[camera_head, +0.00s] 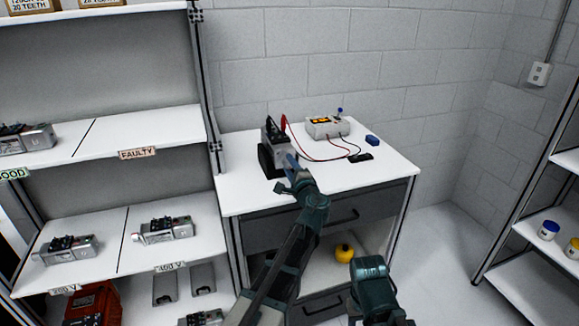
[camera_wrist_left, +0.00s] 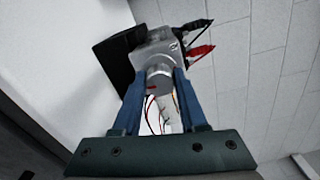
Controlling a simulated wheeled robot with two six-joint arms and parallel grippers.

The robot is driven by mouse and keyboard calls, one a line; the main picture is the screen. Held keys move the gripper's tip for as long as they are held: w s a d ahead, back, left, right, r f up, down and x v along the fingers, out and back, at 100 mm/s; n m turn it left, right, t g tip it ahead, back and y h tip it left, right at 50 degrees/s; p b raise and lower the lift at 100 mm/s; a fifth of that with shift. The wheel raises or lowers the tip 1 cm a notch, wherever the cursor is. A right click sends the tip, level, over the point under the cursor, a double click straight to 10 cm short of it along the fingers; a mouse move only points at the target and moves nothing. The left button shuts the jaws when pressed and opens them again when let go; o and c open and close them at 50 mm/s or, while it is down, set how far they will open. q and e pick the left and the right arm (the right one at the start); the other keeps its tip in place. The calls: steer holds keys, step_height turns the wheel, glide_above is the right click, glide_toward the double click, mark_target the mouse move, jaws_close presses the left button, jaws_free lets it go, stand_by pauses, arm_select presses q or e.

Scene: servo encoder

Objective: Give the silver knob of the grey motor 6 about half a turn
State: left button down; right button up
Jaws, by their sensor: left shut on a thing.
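The grey motor (camera_head: 270,135) stands on the white table in a black holder (camera_head: 265,160), with its knob end toward me. In the left wrist view the motor (camera_wrist_left: 158,45) shows with its round silver knob (camera_wrist_left: 160,80), which has a red mark. My left gripper (camera_head: 290,162) reaches it from the front. Its blue fingers (camera_wrist_left: 160,88) lie on both sides of the knob, shut on it. A red clip (camera_wrist_left: 200,51) and a black clip (camera_wrist_left: 195,26) sit on the motor. My right gripper is not clearly in view; a part of my right arm shows low in the head view.
A grey meter box (camera_head: 326,127) with red and black leads stands behind on the table (camera_head: 385,160). Shelves with several motors stand left. The table's front right is clear.

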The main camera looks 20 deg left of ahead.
stand_by(0.5)
arm_select(q)
steer(key=shift+c, duration=2.2)
jaws_free()
steer(key=v, duration=1.3)
steer(key=shift+s+d, duration=0.25)
steer(key=shift+s, duration=0.1)
